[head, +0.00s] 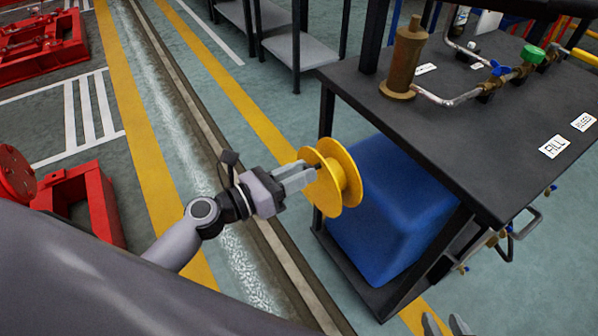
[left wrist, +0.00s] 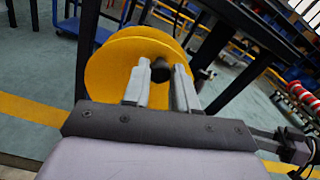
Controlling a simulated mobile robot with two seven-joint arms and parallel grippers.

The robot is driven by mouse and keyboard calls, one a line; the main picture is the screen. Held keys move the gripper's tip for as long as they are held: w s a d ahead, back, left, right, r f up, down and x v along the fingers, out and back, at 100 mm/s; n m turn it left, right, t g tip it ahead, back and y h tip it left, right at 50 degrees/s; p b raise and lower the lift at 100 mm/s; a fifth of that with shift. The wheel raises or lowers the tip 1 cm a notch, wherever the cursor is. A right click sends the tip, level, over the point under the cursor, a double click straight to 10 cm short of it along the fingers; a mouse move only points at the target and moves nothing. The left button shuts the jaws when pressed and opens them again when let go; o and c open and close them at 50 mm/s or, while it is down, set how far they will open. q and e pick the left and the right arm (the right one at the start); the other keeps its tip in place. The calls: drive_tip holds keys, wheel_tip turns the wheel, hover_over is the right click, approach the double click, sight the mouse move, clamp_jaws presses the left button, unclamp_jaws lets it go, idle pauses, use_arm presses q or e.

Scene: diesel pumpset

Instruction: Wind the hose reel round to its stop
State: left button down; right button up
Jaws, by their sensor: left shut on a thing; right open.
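The yellow hose reel (head: 329,178) is mounted at the left side of the dark pumpset bench, beside a blue tank. My left gripper (head: 312,172) reaches it from the left and is shut on the reel's small dark crank handle. In the left wrist view the reel (left wrist: 108,72) fills the upper middle, and the dark handle (left wrist: 160,71) sits between the fingers of my left gripper (left wrist: 160,80). My right gripper (head: 446,326) shows only as fingertips at the bottom edge of the head view, apart and empty.
The dark bench top (head: 480,140) carries a brown cylinder (head: 405,60), pipes and valves. The blue tank (head: 385,210) stands under it. Red frames (head: 95,200) lie on the floor at the left. The floor left of the reel is open, with a gutter running through it.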

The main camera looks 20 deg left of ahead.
use_arm(q)
drive_tip(key=c, duration=1.1)
unclamp_jaws()
drive_tip(key=shift+o, duration=1)
drive_tip(key=v, duration=0.7)
drive_tip(key=shift+s, duration=0.1)
